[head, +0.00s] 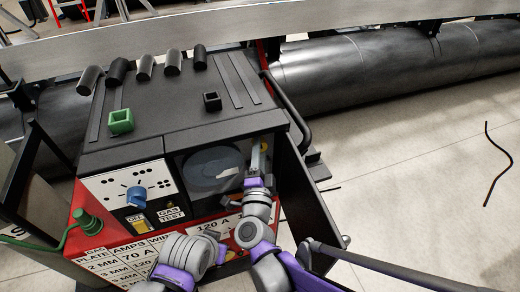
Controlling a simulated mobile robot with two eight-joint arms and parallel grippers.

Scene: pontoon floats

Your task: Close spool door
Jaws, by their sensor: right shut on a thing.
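The welding machine (190,115) stands with its front toward me. Its dark spool bay holds a round grey-blue spool (212,168). The spool door looks to be the black panel (306,195) standing open at the right of the bay, swung out toward me. My right gripper (257,164) is at the right side of the bay, left of the panel and near a small yellow part (264,147). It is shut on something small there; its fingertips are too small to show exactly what.
A green block (121,121) and several dark cylinders lie on top. A long grey float (370,68) lies behind. Pale floor at the right is mostly clear.

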